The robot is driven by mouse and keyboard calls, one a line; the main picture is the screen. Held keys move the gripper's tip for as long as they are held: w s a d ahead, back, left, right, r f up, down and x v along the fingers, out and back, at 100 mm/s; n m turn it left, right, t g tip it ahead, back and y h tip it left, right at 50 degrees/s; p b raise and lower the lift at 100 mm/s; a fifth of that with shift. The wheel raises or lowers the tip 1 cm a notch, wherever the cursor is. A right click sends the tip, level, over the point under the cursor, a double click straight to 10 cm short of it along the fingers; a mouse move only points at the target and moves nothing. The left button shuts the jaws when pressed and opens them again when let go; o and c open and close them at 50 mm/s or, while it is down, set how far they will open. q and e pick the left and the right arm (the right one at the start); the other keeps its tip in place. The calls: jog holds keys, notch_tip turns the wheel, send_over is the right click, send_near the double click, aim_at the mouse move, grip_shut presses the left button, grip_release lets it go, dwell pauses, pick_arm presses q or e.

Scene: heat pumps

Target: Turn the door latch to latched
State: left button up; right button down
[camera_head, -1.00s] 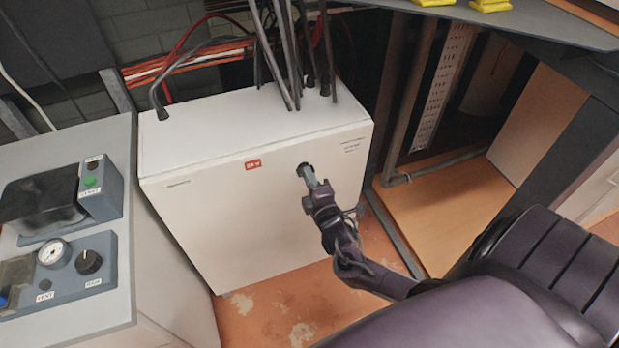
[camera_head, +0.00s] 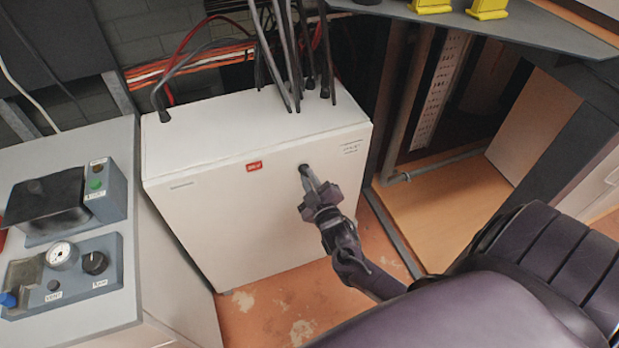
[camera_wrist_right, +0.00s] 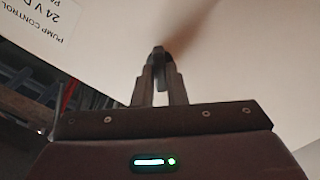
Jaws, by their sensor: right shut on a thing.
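The door latch (camera_head: 304,169) is a small dark piece on the upper front of the white cabinet (camera_head: 225,225), right of a red label. My right gripper (camera_head: 309,177) reaches it from the front right, with its fingers closed around it. The fingers hide most of the latch, so its angle cannot be read clearly. In the right wrist view my right gripper (camera_wrist_right: 160,70) has both fingers up against the pale door, with the dark latch (camera_wrist_right: 158,53) between their tips. My left gripper is not in view.
Cables (camera_head: 290,50) rise from the cabinet top. A grey control bench (camera_head: 75,150) with a gauge and knobs stands at the left. A shelf with yellow items (camera_head: 488,8) overhangs at the upper right. Some orange floor is clear before the cabinet.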

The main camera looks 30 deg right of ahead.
jog(key=shift+m+p, duration=0.5)
jog(key=shift+m, duration=3.8)
jog(key=c, duration=1.5)
grip_release()
jog(key=shift+o, duration=0.2)
jog(key=v, duration=0.7)
jog(key=shift+s+b, duration=0.3)
jog(key=shift+s, duration=0.1)
